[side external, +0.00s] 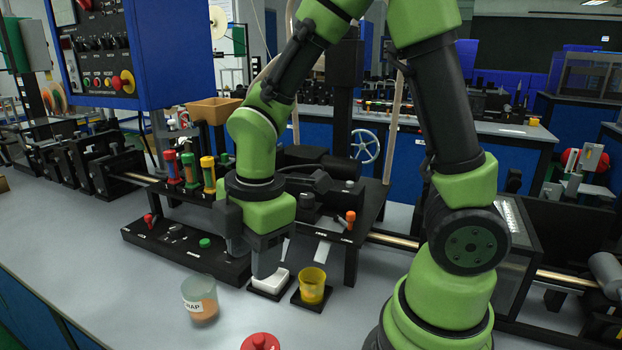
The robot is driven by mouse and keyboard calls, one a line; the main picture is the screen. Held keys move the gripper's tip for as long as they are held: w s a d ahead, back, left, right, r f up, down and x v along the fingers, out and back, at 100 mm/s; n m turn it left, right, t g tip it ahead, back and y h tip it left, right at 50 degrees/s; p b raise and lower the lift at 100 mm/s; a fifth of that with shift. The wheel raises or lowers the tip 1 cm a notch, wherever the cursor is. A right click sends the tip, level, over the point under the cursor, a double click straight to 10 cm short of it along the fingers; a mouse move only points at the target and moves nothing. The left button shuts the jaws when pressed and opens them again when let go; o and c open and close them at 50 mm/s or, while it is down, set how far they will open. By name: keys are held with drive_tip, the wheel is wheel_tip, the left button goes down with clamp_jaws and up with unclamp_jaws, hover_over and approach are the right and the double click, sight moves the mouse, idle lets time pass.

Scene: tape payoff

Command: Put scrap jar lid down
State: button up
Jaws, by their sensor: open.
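The scrap jar (200,299) is a clear, labelled jar with orange-brown material in it. It stands upright on the grey bench with its top uncovered. A red round piece with a knob (261,342), which looks like the jar lid, lies on the bench to the right and in front of the jar, partly cut off by the bottom edge. My gripper (262,262) points down beside the white dish, behind and to the right of the jar and apart from the red piece. Its jaws are open and I see nothing between them; the far finger is partly hidden.
A white dish (272,281) and a yellow cup (313,284) sit on black pads close to my gripper. A black panel (170,240) with a green button and a rack of coloured-handled tools (190,168) stand behind. The bench front left is clear.

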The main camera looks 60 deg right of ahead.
drive_tip(key=s+d+r+m+t, duration=0.1)
drive_tip(key=s+r+m+t, duration=0.2)
drive_tip(key=r+m, duration=0.3)
drive_tip(key=s+r+m+t+y, duration=0.1)
drive_tip(key=s+r+m+t, duration=0.2)
drive_tip(key=m, duration=0.9)
drive_tip(key=s+r, duration=0.3)
drive_tip(key=r, duration=0.1)
drive_tip(key=shift+s+d+r+y, duration=0.2)
drive_tip(key=shift+d+r+y, duration=0.05)
drive_tip(key=shift+d+y, duration=0.1)
